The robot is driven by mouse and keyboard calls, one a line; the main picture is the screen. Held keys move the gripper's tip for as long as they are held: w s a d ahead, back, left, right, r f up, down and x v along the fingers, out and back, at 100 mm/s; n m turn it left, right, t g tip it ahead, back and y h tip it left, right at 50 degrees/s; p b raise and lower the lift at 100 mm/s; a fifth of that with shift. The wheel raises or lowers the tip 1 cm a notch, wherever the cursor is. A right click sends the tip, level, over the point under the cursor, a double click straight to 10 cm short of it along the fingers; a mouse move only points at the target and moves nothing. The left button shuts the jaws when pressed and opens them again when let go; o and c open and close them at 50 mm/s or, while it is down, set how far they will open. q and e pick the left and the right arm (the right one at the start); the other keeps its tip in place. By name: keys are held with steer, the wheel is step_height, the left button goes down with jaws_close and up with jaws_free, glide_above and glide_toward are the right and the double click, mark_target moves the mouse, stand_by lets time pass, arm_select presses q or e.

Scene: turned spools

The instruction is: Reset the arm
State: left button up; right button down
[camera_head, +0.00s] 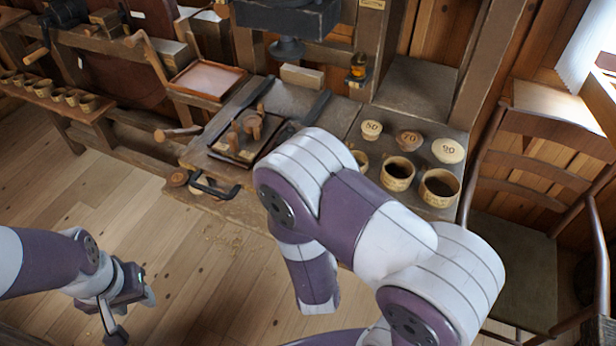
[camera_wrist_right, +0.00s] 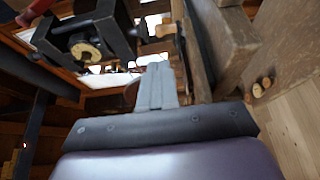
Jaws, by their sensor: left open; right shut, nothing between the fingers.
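My left gripper (camera_head: 132,315) is at the lower left of the head view, open and empty above the wooden floor. My right arm (camera_head: 385,225) crosses the middle of the head view and bends down in front of the bench. Its gripper is hidden there. In the right wrist view the right gripper (camera_wrist_right: 157,85) shows with its fingers shut together and nothing between them. It points toward the wooden bench structure and dark metal parts.
The workbench (camera_head: 345,115) carries round lids marked 50 (camera_head: 371,130), 70 (camera_head: 408,140) and 90 (camera_head: 448,150), with turned cups (camera_head: 397,172) in front. A tray of wooden pieces (camera_head: 245,135) lies left. A chair (camera_head: 510,270) stands right. The left floor (camera_head: 95,190) is clear.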

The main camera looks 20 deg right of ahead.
steer(key=shift+s, duration=0.35)
step_height(320, 180, down, 4)
steer(key=w+a+m+g+y, duration=0.3)
steer(key=m+g+y, duration=0.1)
steer(key=m+g, duration=0.35)
steer(key=s+d+r+m+g+y, duration=0.1)
steer(key=s+d+r+m+g, duration=0.2)
steer(key=s, duration=0.9)
steer(key=m+g, duration=0.3)
steer(key=g, duration=0.2)
steer(key=shift+y, duration=0.4)
